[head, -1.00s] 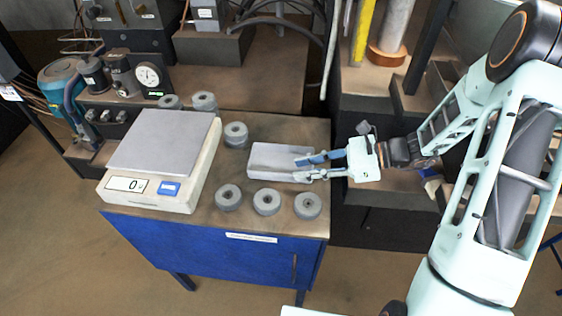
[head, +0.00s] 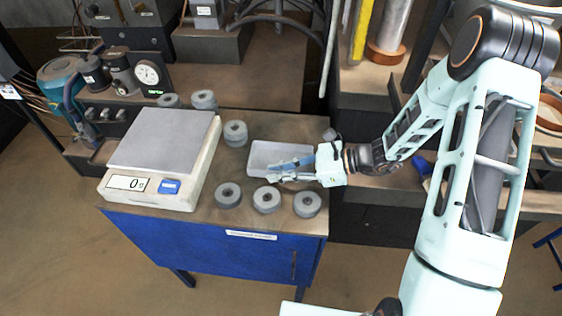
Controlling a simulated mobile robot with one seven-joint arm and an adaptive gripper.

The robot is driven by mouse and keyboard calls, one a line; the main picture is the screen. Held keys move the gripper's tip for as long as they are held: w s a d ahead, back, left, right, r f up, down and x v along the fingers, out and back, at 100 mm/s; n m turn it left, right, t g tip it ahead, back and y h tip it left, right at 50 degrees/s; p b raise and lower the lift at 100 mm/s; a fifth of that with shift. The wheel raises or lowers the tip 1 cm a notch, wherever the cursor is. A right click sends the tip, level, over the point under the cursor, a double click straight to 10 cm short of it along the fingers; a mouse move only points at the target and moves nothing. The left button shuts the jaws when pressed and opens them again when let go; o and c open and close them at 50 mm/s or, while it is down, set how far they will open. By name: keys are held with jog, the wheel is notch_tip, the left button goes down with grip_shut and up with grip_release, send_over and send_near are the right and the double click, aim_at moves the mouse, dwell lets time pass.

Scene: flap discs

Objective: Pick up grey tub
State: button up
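The grey tub (head: 262,152) is a shallow, light grey rectangular tray on the brown top of the blue cabinet, right of the scale. My gripper (head: 272,172) reaches in from the right, low over the tub's front right part. Its two fingers look spread apart, one over the tub's inside and one near its front wall. The fingers and gripper body hide the tub's right front part. I cannot tell whether a finger touches the tub.
A scale (head: 162,160) with a grey plate reads 0 to the left. Flap discs stand around the tub: three along the front (head: 266,199), one behind left (head: 235,133), and two behind the scale (head: 204,100). Gauges and machinery line the back.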

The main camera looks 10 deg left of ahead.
grip_shut()
jog(key=shift+r, duration=0.15)
jog(key=shift+r, duration=0.65)
jog(key=s+r, duration=0.1)
jog(key=r, duration=0.1)
jog(key=s+r, duration=0.2)
jog(key=s+a+r, duration=0.1)
jog(key=r, duration=0.2)
jog(key=shift+s, duration=0.15)
jog(key=s+a+r, duration=0.2)
jog(key=s+r, duration=0.2)
jog(key=s, duration=0.5)
jog(key=shift+a+r+b, duration=0.2)
jog(key=shift+a+b, duration=0.05)
jog(key=shift+b, duration=0.05)
